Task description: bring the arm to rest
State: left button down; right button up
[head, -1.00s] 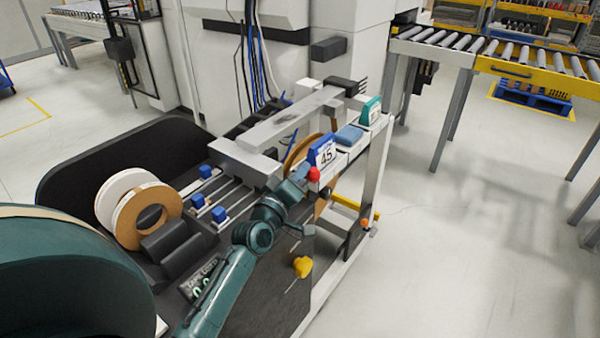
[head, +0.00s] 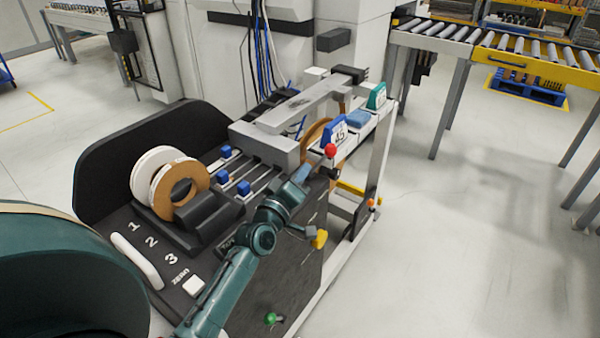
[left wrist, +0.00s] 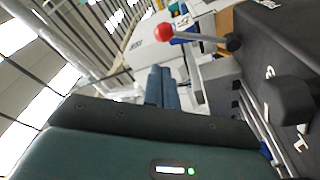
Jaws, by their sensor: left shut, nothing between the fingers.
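My left arm (head: 225,285) is teal and reaches up from the bottom of the head view over the machine's front side. Its gripper (head: 304,171) is beside the red ball knob, overlapping the machine edge in the picture. In the left wrist view the two blue-grey fingers (left wrist: 162,88) lie together with nothing between them. The red knob (head: 330,150) also shows in the left wrist view (left wrist: 164,31), beyond the fingertips; I cannot tell the exact gap. My right gripper is not in view.
The edge banding machine (head: 95,250) carries tape rolls (head: 180,185), blue blocks and a blue "45" sign (head: 334,134). A yellow knob (head: 320,239) and a green knob (head: 270,318) stick out on its front side. Free floor (head: 480,240) lies right, below a roller conveyor (head: 460,38).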

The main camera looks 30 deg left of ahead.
pick_arm(q)
jog(key=shift+w, duration=0.1)
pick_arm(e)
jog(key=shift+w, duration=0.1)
pick_arm(q)
jog(key=s+d+f+m+g+h+p, duration=0.2)
jog(key=s+d+f+m+g, duration=0.2)
jog(key=s, duration=0.8)
jog(key=s+d+f+m+g+h+p, duration=0.2)
jog(key=s+d+f+m+g, duration=0.2)
jog(key=s+d+f+m, duration=0.5)
jog(key=s+d+m, duration=0.1)
jog(key=s+d, duration=0.1)
jog(key=s, duration=0.2)
jog(key=shift+d+f+g+p, duration=0.2)
jog(key=shift+f+g+p, duration=0.1)
jog(key=shift+p, duration=0.05)
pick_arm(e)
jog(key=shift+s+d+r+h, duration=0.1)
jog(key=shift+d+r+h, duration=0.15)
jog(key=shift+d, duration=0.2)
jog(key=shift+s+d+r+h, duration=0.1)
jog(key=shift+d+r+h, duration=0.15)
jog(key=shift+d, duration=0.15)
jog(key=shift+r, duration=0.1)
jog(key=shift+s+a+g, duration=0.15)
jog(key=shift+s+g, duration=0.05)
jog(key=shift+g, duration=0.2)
